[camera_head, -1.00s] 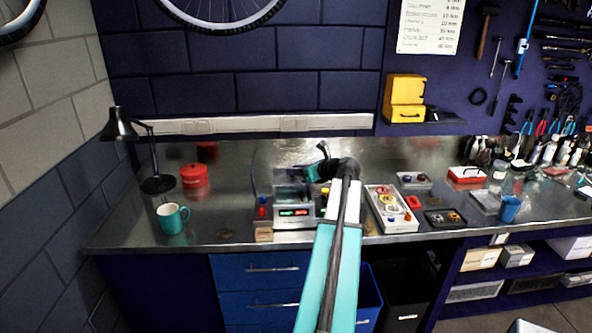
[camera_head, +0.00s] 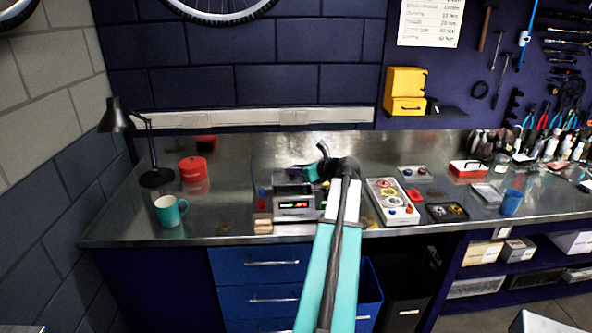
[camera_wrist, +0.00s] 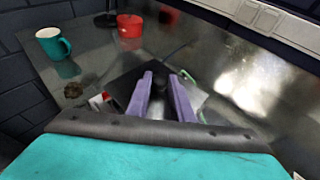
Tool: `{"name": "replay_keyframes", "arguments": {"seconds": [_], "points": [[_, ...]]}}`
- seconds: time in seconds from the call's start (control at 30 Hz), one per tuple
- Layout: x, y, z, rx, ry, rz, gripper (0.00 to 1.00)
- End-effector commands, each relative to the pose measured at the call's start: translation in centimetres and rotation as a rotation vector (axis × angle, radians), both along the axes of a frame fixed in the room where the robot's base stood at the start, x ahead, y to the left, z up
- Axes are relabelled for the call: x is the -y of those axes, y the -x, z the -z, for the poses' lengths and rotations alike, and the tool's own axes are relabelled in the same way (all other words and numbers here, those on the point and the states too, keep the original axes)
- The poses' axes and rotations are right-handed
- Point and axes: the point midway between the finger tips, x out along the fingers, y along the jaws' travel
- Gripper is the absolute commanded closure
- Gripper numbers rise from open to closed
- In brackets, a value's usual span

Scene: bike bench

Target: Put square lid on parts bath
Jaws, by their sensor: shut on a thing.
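The parts bath (camera_head: 294,205) is a grey metal box with red and green lit displays, near the bench's front edge left of my arm. My gripper (camera_wrist: 161,77) shows in the wrist view with two purple fingers reaching forward, over or close to the bath. They are shut on a dark thing between them, probably the square lid; its outline is mostly hidden by the fingers and blends with a dark patch around them. In the head view my gripper (camera_head: 313,172) is behind the bath's display face, partly covered by my arm. I cannot tell whether the lid touches the bath.
A red tin (camera_head: 193,168), a teal-and-white mug (camera_head: 169,210) and a black lamp (camera_head: 116,117) stand on the left. A wooden block (camera_head: 263,226) lies by the bath. A parts tray (camera_head: 391,215) is right of my arm.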

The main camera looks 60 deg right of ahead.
Motion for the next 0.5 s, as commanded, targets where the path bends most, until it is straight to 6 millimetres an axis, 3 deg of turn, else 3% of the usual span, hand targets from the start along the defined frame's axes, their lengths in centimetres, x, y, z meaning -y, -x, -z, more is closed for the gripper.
{"name": "replay_keyframes", "arguments": {"seconds": [0.5], "points": [[0.0,0.0,2.5,0.0,0.0,0.0,1.0]]}}
